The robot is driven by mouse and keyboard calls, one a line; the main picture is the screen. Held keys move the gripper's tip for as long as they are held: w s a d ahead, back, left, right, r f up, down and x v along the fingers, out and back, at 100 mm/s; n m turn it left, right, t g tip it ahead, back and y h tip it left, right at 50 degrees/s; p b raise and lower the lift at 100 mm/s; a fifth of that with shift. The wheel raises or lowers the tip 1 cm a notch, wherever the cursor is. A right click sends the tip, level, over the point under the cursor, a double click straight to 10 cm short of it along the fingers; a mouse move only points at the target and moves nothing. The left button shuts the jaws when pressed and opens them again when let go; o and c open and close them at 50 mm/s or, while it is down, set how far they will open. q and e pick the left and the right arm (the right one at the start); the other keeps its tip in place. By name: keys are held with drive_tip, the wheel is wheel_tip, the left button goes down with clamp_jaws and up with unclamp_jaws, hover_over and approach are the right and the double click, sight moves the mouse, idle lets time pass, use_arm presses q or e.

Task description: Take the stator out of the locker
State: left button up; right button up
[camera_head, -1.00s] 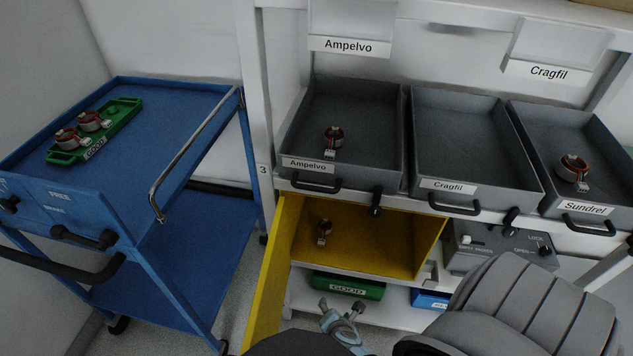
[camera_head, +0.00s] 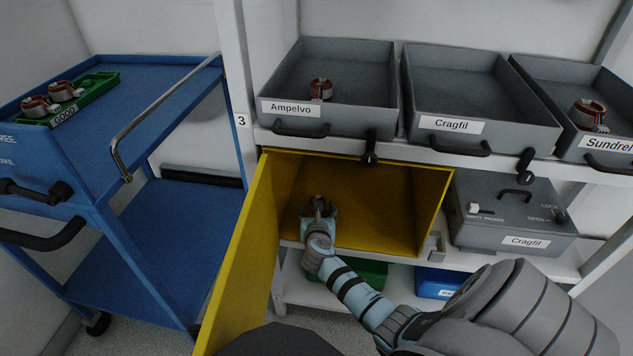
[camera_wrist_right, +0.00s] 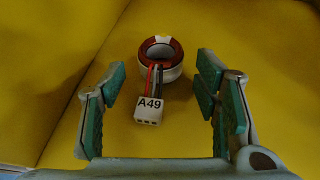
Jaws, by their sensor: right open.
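The yellow locker (camera_head: 390,205) stands open under the shelf of grey bins, its door (camera_head: 240,255) swung out to the left. The stator lies inside on the yellow floor; in the right wrist view the stator (camera_wrist_right: 161,62) is a copper-wound ring with a white base, wires and a white connector marked A49. My right gripper (camera_head: 318,212) reaches into the locker and largely hides the stator in the head view. In the wrist view my right gripper (camera_wrist_right: 165,100) is open, its teal-padded fingers on either side of the connector, with the ring just beyond the tips. My left gripper is out of view.
Grey bins Ampelvo (camera_head: 345,80), Cragfil (camera_head: 480,85) and Sundrel (camera_head: 560,75) sit above; Ampelvo and Sundrel hold stators. A grey Cragfil box (camera_head: 510,225) is right of the locker. A blue cart (camera_head: 150,85) at left carries a green GOOD tray (camera_head: 102,80) with two stators.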

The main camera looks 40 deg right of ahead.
drive_tip(key=shift+r, duration=0.1)
clamp_jaws()
idle(0.3)
